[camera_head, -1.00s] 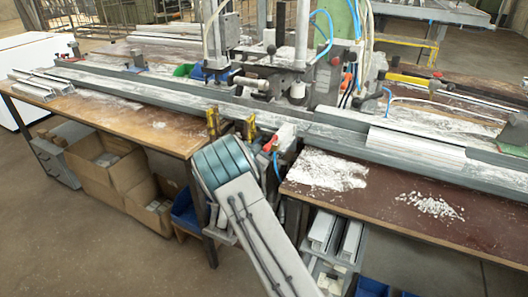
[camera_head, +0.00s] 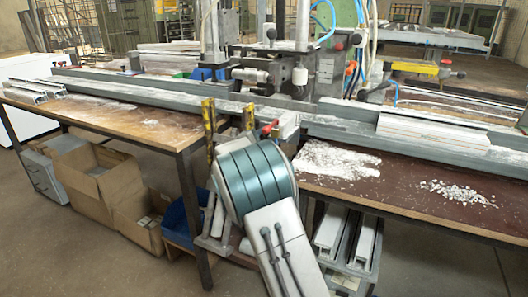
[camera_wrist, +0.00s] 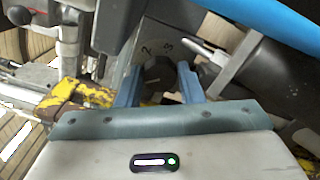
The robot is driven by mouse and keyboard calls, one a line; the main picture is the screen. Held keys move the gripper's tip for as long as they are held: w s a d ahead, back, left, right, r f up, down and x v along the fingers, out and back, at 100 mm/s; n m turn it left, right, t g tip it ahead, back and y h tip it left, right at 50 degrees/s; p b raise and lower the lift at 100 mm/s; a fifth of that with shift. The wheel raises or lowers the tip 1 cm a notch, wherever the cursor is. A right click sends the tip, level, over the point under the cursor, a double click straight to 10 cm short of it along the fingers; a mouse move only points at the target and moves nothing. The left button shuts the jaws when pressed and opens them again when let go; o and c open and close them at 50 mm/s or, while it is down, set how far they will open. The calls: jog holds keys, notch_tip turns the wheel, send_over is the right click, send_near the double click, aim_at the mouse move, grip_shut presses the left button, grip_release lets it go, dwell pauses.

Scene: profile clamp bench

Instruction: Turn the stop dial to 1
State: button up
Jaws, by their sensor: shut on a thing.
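The stop dial (camera_wrist: 157,72) shows in the wrist view as a dark knob in front of a pale face with the marks 2 and 3 visible above it. The rest of its scale is hidden, and I cannot tell which number it points at. My gripper (camera_wrist: 159,82) has one blue finger on each side of the knob and is shut on it. In the head view my own wrist and arm hide the dial and the fingers.
Yellow clamp parts (camera_wrist: 75,95) lie close left of my gripper in the wrist view. A blue hose (camera_wrist: 270,22) and a dark cylinder (camera_wrist: 270,80) are close on the right. The long grey rail (camera_head: 230,106) crosses the bench. Cardboard boxes (camera_head: 98,175) stand under the left table.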

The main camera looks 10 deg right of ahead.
jog(key=shift+m+b, duration=0.8)
jog(key=shift+b, duration=0.55)
jog(key=o, duration=0.7)
jog(key=p+v, duration=0.1)
jog(key=v, duration=1.2)
jog(key=shift+s+a, duration=0.2)
jog(key=shift+s, duration=0.2)
